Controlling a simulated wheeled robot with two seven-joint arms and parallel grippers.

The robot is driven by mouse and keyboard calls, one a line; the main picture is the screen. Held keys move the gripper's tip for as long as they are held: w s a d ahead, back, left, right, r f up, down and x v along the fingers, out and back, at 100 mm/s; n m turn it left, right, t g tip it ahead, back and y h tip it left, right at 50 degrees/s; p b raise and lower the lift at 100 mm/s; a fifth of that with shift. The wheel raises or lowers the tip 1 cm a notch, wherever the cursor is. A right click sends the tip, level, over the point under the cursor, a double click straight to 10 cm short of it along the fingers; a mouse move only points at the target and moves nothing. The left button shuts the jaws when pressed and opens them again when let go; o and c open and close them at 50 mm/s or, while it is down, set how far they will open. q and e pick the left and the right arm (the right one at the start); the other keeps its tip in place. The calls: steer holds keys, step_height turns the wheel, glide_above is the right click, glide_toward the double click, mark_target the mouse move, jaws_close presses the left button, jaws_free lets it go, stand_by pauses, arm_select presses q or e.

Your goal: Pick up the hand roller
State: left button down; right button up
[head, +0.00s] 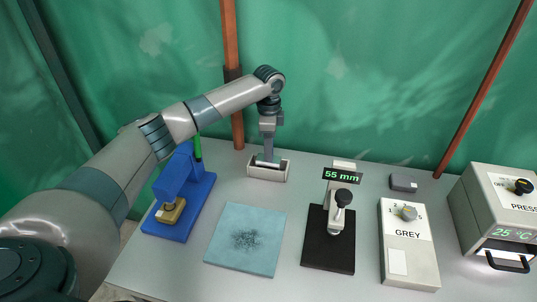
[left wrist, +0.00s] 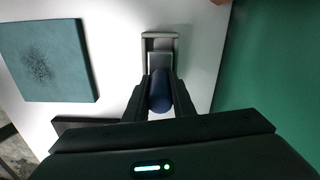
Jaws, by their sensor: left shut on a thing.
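The hand roller (head: 268,160) is at the back of the table, its grey roller end in or just over a small pale cradle (head: 267,173). Its dark blue handle (left wrist: 160,88) points up toward my left wrist camera. My left gripper (head: 269,140) comes from above and is shut on this handle, with one finger on each side in the left wrist view (left wrist: 160,98). Whether the roller touches the cradle is hard to tell. My right gripper is in neither view.
A blue stand (head: 180,195) is left of the cradle. A teal speckled pad (head: 245,238) lies in front. A black-based gauge marked 55 mm (head: 328,240), a GREY dial box (head: 408,245) and a press (head: 495,215) stand to the right. Green curtain and poles are behind.

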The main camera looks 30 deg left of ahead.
arm_select(q)
step_height(320, 180, up, 2)
steer(key=shift+d+r+b, duration=0.15)
steer(key=shift+r+b, duration=0.1)
steer(key=shift+b, duration=0.4)
steer(key=s+d+r+b, duration=0.3)
steer(key=s+d+r, duration=0.4)
steer(key=d, duration=0.2)
steer(key=shift+a, duration=0.1)
